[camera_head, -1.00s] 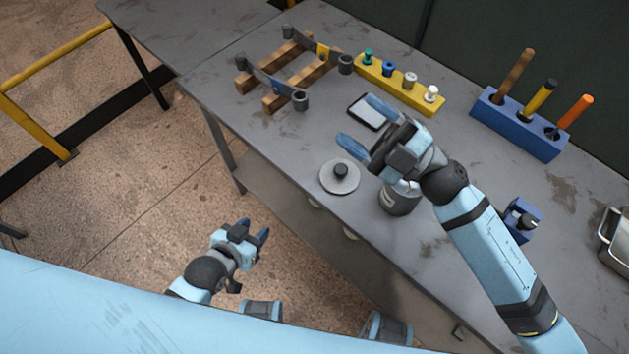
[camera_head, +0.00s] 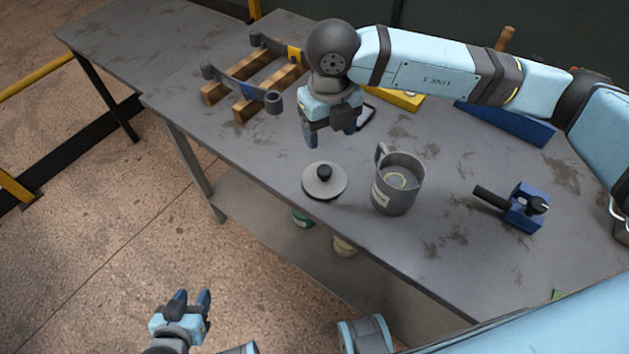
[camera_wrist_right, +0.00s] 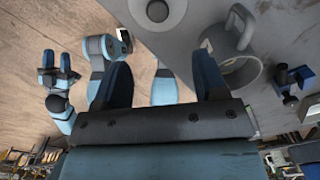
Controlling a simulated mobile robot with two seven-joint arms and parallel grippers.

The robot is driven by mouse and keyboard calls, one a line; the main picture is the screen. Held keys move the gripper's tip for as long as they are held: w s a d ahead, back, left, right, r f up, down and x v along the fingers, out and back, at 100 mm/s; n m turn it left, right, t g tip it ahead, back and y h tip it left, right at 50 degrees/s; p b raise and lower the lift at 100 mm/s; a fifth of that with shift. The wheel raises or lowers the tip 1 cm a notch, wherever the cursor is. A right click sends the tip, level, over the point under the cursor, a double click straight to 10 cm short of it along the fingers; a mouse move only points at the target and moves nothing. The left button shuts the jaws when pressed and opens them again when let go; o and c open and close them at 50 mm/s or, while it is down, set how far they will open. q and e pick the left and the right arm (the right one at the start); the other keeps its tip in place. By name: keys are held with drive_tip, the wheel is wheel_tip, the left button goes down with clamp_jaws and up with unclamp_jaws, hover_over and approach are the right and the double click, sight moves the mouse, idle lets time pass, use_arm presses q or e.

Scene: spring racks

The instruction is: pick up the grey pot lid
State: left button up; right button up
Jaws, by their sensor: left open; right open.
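The grey pot lid (camera_head: 313,186), a flat disc with a black knob (camera_head: 324,172), lies on the table near its front edge, just left of the grey pot. In the right wrist view the lid (camera_wrist_right: 150,12) shows at the top, its far part cut off by the frame. My right gripper (camera_head: 331,138) is open and empty above the table, behind the lid and apart from it. In the right wrist view its two fingers (camera_wrist_right: 165,85) stand apart with nothing between them. My left gripper (camera_head: 191,300) is open and empty, low in front of the table over the floor.
The grey pot (camera_head: 396,190) with its handle stands right of the lid; it also shows in the right wrist view (camera_wrist_right: 232,45). A blue clamp-like block (camera_head: 525,210) is further right. A wooden rack (camera_head: 245,105) stands at the back left. Bare table (camera_head: 225,135) lies left of the lid.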

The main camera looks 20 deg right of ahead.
hover_over(325, 169)
drive_tip(key=f, duration=0.7)
drive_tip(key=shift+s+f, duration=0.35)
drive_tip(key=shift+w+f, duration=0.15)
drive_tip(key=shift+f, duration=1.2)
drive_tip(key=shift+w+f, duration=0.15)
drive_tip(key=shift+f, duration=1.15)
drive_tip(key=c, duration=1)
